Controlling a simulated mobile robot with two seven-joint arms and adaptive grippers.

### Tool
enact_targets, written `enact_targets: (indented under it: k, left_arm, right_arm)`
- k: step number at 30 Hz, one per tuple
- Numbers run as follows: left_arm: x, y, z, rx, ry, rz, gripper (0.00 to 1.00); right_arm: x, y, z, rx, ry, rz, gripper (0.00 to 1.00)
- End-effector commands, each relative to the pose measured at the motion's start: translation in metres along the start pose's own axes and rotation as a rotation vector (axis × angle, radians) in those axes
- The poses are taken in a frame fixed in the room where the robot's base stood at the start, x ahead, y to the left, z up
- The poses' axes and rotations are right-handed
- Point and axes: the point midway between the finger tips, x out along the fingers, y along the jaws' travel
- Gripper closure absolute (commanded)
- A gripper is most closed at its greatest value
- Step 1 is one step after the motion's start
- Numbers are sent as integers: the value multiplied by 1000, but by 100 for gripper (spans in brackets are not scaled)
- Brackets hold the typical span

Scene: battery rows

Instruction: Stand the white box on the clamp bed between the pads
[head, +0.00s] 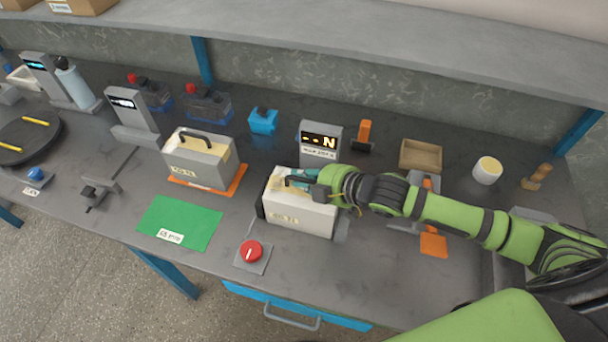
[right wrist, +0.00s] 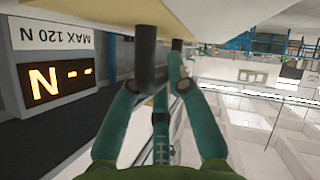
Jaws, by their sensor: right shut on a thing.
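The white box (head: 300,214) is upright at the clamp, with a dark pad (head: 260,206) close to its left side and a grey clamp part (head: 342,230) at its right. The bed under the box is hidden, so I cannot tell whether the box touches it. My right gripper (head: 300,180) is at the top of the box, shut on its handle. In the right wrist view, the teal fingers (right wrist: 160,85) close around the dark handle (right wrist: 146,60). The clamp's display (head: 321,140) shows dashes and N. My left gripper is not in view.
A similar grey and cream box (head: 200,160) stands on an orange mat (head: 240,182) to the left. A green mat (head: 180,222) and a red knob (head: 251,251) are in front. A wooden tray (head: 421,155) and a white cup (head: 487,170) stand at the right.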

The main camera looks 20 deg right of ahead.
Motion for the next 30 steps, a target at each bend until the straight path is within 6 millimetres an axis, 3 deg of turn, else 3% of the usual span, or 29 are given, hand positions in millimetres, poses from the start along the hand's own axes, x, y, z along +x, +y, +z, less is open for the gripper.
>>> enact_targets:
  k: [1, 2, 16, 30]
  left_arm:
    - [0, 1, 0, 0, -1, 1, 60]
    - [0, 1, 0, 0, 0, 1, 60]
    - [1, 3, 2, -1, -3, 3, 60]
    - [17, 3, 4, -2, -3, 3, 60]
  right_arm:
    - [0, -1, 1, 1, -1, -1, 70]
    - [0, -1, 0, 1, -1, -1, 58]
    - [-8, 1, 0, 0, -3, -1, 58]
    - [-96, -1, 2, -2, -7, -4, 58]
